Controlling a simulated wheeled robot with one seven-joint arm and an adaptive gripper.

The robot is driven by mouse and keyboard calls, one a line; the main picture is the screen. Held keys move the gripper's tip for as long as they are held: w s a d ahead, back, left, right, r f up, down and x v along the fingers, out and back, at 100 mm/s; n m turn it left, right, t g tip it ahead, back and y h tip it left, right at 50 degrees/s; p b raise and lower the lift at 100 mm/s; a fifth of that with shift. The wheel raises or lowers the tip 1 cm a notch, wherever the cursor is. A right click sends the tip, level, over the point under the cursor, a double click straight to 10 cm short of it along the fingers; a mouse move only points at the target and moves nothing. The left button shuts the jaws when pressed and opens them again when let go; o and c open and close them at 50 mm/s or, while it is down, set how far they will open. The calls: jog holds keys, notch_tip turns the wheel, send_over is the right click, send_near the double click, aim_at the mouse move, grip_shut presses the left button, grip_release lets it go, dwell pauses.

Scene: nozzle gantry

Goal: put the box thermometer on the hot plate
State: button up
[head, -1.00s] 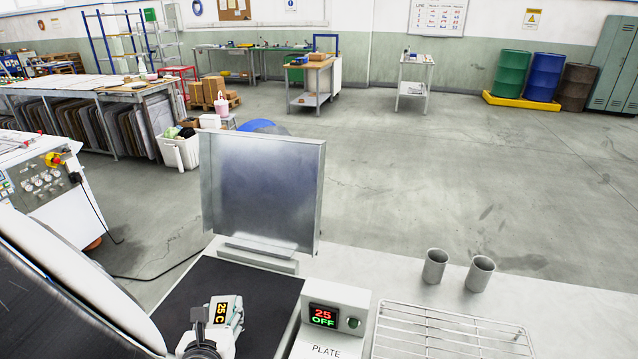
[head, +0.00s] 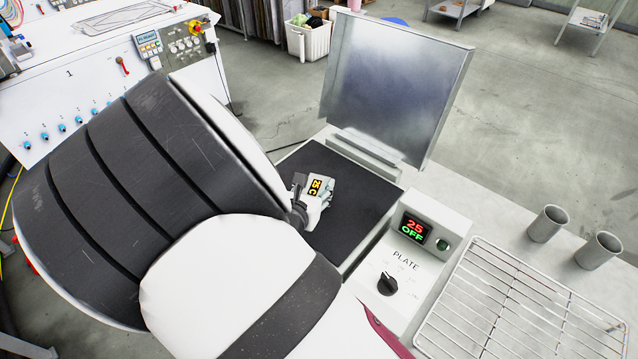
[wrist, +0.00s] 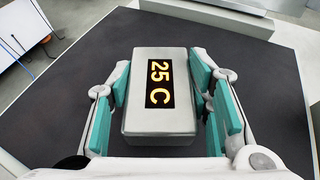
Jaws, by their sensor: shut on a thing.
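The box thermometer (wrist: 141,116) is a pale grey box with a black display reading "25 C" in yellow. It also shows in the head view (head: 317,187), partly hidden by my gripper and arm. My gripper (wrist: 160,100) is shut on it, with teal pads on both sides. The hot plate (head: 352,214) is a flat black surface with a raised metal shield at its back. The box is over the black plate; I cannot tell whether it touches it. The plate's control unit (head: 425,262), labelled PLATE, reads "25 OFF" and has a black knob.
A wire rack (head: 500,300) lies right of the control unit. Two grey metal cups (head: 548,224) stand behind it on the bench. The upright metal shield (head: 395,85) closes off the plate's far side. A white machine (head: 80,90) stands to the left.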

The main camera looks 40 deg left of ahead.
jog(key=shift+f, duration=0.1)
jog(key=o, duration=1.4)
jog(key=shift+c, duration=0.2)
jog(key=shift+s+d+r, duration=0.1)
jog(key=shift+s+r, duration=0.2)
jog(key=shift+s, duration=0.05)
jog(key=p+v, duration=0.4)
jog(key=v, duration=0.7)
jog(key=shift+s+r, duration=0.1)
